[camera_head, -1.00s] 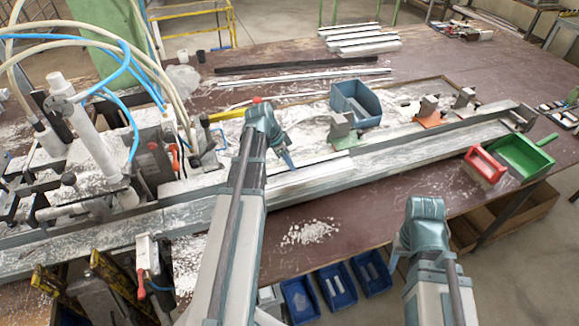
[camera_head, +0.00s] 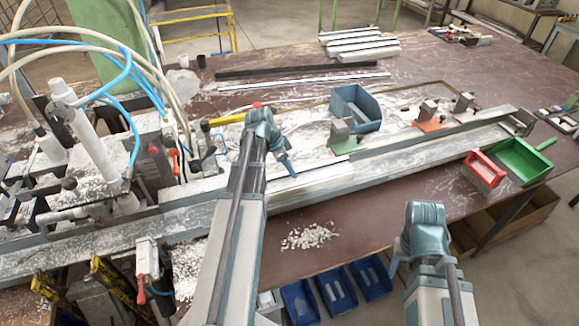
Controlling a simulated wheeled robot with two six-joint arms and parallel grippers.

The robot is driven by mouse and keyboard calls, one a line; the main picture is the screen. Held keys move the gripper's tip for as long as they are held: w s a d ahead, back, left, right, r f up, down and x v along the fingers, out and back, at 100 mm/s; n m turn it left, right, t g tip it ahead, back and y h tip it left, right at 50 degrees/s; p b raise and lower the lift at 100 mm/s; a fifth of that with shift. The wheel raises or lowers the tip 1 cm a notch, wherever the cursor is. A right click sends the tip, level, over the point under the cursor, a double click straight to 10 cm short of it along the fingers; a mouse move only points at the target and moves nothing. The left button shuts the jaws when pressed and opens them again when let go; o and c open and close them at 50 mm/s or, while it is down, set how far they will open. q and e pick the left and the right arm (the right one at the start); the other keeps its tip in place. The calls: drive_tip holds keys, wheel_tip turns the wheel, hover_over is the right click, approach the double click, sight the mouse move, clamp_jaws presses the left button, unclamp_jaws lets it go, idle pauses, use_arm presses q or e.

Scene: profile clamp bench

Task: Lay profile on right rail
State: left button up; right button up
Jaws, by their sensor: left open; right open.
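A short white profile (camera_head: 318,177) lies along the long grey rail, at the near end of its right part. The right rail (camera_head: 430,148) runs on from there to the upper right. My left gripper (camera_head: 292,171) is open, with its fingertips close above the profile's left part; I cannot tell whether they touch it. The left arm hides the rail and profile's left end. My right gripper (camera_head: 394,268) is open and empty in front of the bench's near edge, well away from the rail.
A blue bin (camera_head: 355,107) stands behind the rail, beside orange-based clamps (camera_head: 430,116). Red (camera_head: 484,170) and green (camera_head: 523,160) bins sit at the right edge. White pellets (camera_head: 309,235) lie in front of the rail. More profiles (camera_head: 360,45) lie at the back. A pneumatic clamp machine (camera_head: 100,150) fills the left.

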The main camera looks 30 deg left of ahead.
use_arm(q)
drive_tip(key=p+v, duration=1)
drive_tip(key=v, duration=0.1)
drive_tip(key=shift+s+r+p, duration=0.15)
drive_tip(key=shift+r+p, duration=0.15)
drive_tip(key=shift+r, duration=0.05)
drive_tip(key=s+d+n+g+y, duration=0.1)
drive_tip(key=s+d, duration=0.3)
drive_tip(key=d, duration=0.7)
drive_tip(key=s+d+f+n+g+y, duration=0.1)
drive_tip(key=s+d, duration=0.3)
drive_tip(key=d, duration=0.7)
drive_tip(key=s+d+n+g+y, duration=0.1)
drive_tip(key=s+d, duration=0.4)
drive_tip(key=d, duration=0.6)
drive_tip(key=shift+d+f+n+g+y, duration=0.15)
drive_tip(key=shift+f+n+g+y, duration=0.15)
drive_tip(key=shift+n+y, duration=0.35)
wheel_tip(320, 180, down, 8)
drive_tip(key=b, duration=0.8)
